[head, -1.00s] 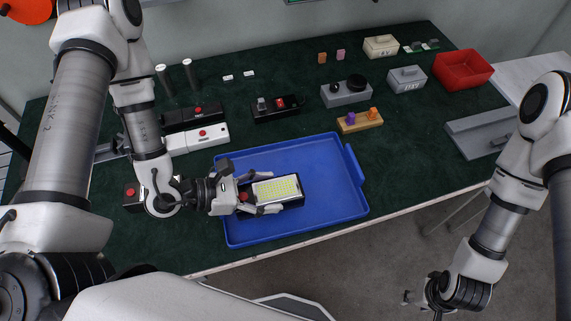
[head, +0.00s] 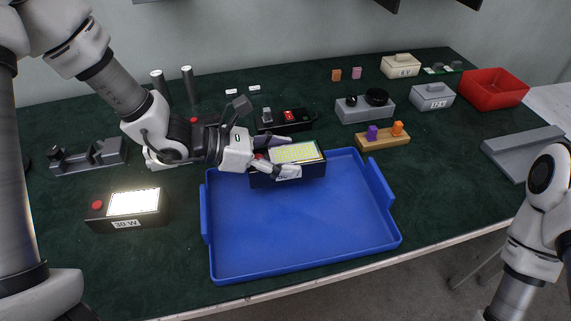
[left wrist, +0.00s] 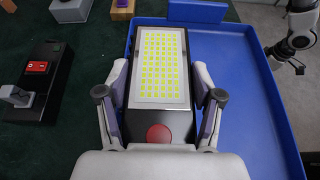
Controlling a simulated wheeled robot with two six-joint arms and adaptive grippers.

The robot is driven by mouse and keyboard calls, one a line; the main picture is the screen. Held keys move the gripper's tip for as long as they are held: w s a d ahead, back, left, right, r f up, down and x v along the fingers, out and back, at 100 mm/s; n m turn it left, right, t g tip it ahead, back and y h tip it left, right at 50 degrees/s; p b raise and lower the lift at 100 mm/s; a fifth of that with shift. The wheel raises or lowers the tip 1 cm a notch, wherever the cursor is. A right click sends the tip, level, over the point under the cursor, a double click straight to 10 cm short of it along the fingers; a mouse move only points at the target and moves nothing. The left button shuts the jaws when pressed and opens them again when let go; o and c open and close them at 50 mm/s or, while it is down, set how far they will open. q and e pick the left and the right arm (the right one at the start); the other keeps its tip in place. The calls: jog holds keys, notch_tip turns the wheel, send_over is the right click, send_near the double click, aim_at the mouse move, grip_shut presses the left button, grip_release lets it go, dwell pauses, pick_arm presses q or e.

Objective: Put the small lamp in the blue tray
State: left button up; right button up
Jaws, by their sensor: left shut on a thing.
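My left gripper (head: 276,158) is shut on a black lamp (head: 315,164) with a yellow-dotted LED panel. Its label is partly hidden by a finger. The lamp overlaps the back edge of the blue tray (head: 300,225); its height above it is hard to tell. In the left wrist view the lamp (left wrist: 160,70) lies between the two fingers (left wrist: 160,100), its red button near the palm. Another black lamp (head: 125,222), labelled 30 W, has a glowing white panel and stands on the table left of the tray. The tray is otherwise empty. My right gripper is too unclear to judge.
Behind the tray are a black switch box (head: 285,122), a tan block with knobs (head: 384,138), grey boxes (head: 365,108) and a red bin (head: 495,87). A grey bracket (head: 88,157) stands at the left. Bare green tabletop (head: 170,275) lies left of the tray.

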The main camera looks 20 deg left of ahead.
aim_at(286, 162)
pick_arm(q)
jog(key=shift+w+a+f, duration=0.1)
jog(key=shift+w+f, duration=0.05)
jog(key=shift+w, duration=0.4)
jog(key=shift+w+a+f, duration=0.1)
jog(key=shift+w, duration=0.4)
notch_tip(286, 162, down, 3)
jog(key=shift+f+b, duration=0.2)
jog(key=shift+b, duration=0.95)
jog(key=shift+s+d+f, duration=0.1)
jog(key=o, duration=1.5)
jog(key=shift+o, duration=0.2)
